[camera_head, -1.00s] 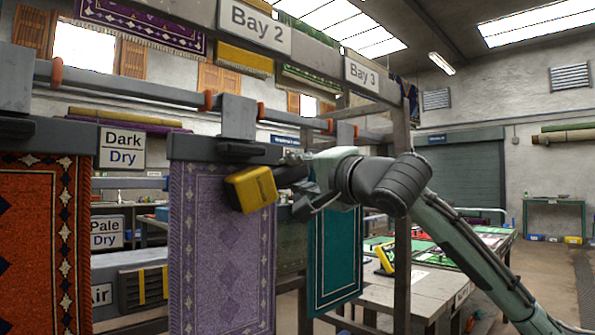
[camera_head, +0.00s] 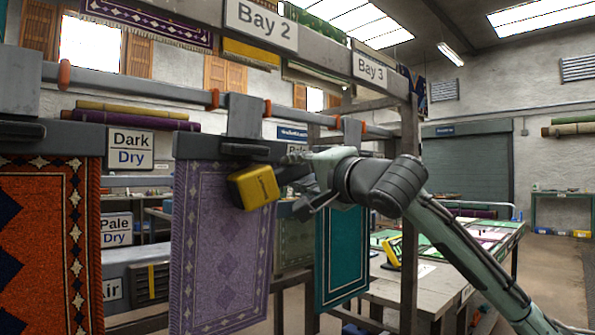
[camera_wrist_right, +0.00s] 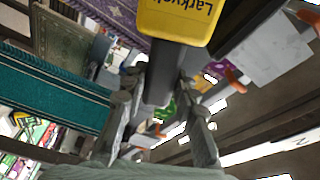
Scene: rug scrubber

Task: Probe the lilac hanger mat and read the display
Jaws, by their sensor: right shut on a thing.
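The lilac hanger mat (camera_head: 213,255) hangs from a grey clamp on the rail in the middle left of the head view. A corner of it also shows at the top of the wrist view (camera_wrist_right: 118,14). My right gripper (camera_head: 303,184) is shut on the dark handle of a yellow meter (camera_head: 254,187). The meter overlaps the mat's upper right part in the head view; I cannot tell whether it touches the mat. In the wrist view the yellow housing (camera_wrist_right: 180,18) shows upside-down lettering, and no display can be read. My left gripper is not in view.
An orange-and-navy rug (camera_head: 45,250) hangs to the left and a teal rug (camera_head: 341,255) to the right, behind my right gripper. A work table (camera_head: 400,290) with a second yellow device (camera_head: 392,252) stands beyond. A grey post (camera_head: 409,200) stands behind my right arm.

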